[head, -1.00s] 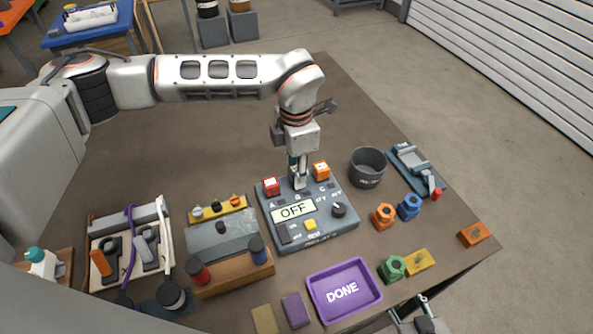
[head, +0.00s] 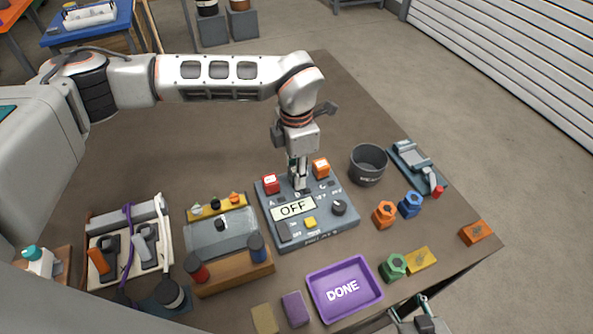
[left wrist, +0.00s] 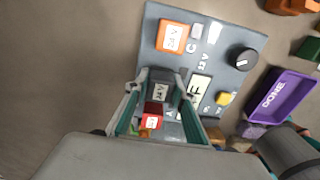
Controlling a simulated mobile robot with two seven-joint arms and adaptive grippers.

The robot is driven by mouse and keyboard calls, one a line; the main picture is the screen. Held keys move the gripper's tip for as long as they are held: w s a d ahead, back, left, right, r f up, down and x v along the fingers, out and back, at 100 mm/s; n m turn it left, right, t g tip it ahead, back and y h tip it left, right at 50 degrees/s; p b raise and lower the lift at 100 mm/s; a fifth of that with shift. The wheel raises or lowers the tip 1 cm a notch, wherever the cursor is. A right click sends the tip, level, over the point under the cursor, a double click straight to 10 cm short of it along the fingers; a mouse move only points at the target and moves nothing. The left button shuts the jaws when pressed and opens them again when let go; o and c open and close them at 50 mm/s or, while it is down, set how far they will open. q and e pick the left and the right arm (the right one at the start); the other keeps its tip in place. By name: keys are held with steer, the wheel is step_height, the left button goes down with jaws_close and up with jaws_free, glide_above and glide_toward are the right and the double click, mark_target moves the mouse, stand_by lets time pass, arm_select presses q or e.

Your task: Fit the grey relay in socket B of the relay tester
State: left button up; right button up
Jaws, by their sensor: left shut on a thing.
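The relay tester (head: 345,233) stands on the table, its display reading OFF. A red relay (head: 271,184) sits at A and an orange relay (head: 321,168) at C; these also show in the left wrist view as red (left wrist: 153,117) and orange (left wrist: 173,37) blocks. My left gripper (head: 299,183) points down between them, over the B position. In the left wrist view its fingers (left wrist: 160,88) are shut on the grey relay (left wrist: 161,92). Fingers hide the socket, so I cannot tell how deep the relay sits. My right gripper (head: 424,318) is partly in view at the bottom edge.
A purple DONE tray (head: 375,309) lies in front of the tester. A dark round cup (head: 368,166) stands to the right, with orange (head: 384,214) and blue (head: 409,205) nuts nearby.

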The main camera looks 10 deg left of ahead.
arm_select(q)
steer(key=shift+f, duration=0.35)
steer(key=o, duration=1.1)
steer(key=shift+c, duration=0.2)
step_height(320, 180, up, 12)
steer(key=shift+r, duration=0.1)
